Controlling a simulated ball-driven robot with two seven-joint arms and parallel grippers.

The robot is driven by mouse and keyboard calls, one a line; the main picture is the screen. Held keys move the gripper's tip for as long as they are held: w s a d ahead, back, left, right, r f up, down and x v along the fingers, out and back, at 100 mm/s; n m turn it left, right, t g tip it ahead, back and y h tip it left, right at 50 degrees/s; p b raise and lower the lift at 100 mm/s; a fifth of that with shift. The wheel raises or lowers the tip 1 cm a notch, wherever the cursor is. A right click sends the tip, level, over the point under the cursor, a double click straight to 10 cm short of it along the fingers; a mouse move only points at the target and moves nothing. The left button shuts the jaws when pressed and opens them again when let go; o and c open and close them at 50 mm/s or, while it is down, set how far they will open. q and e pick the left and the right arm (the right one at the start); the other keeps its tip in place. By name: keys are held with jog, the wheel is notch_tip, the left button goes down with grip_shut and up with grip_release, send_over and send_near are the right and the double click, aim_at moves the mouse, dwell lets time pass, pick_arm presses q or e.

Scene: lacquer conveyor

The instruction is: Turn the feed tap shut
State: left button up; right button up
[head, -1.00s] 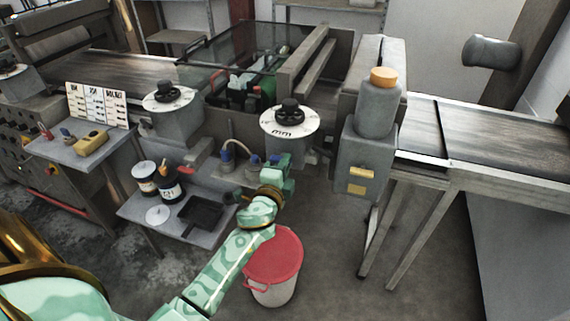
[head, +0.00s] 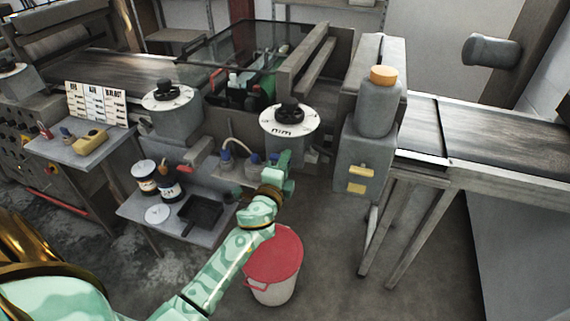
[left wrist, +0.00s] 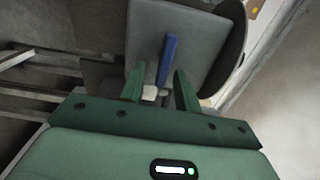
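A blue lever (left wrist: 168,60), which looks like the feed tap's handle, stands out against a grey block in the left wrist view. My left gripper (left wrist: 160,80) is open. Its two green fingers are apart, with the lever's lower end in the gap between them and a visible space on each side. A small pale part shows at the lever's foot. In the head view my left gripper (head: 284,165) is beside the blue fittings (head: 254,159), below the round white dial (head: 290,121). There the gripper hides most of the tap. My right gripper is not in view.
A bucket with a red lid (head: 273,254) stands on the floor under my left forearm. A low shelf (head: 140,212) with tins and a black tray is to the left. A grey bottle with an orange cap (head: 377,106) stands to the right, by the conveyor (head: 500,138).

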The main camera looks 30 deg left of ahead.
pick_arm(q)
jog(key=b+v, duration=0.2)
jog(key=v, duration=1.4)
jog(key=shift+s, duration=0.2)
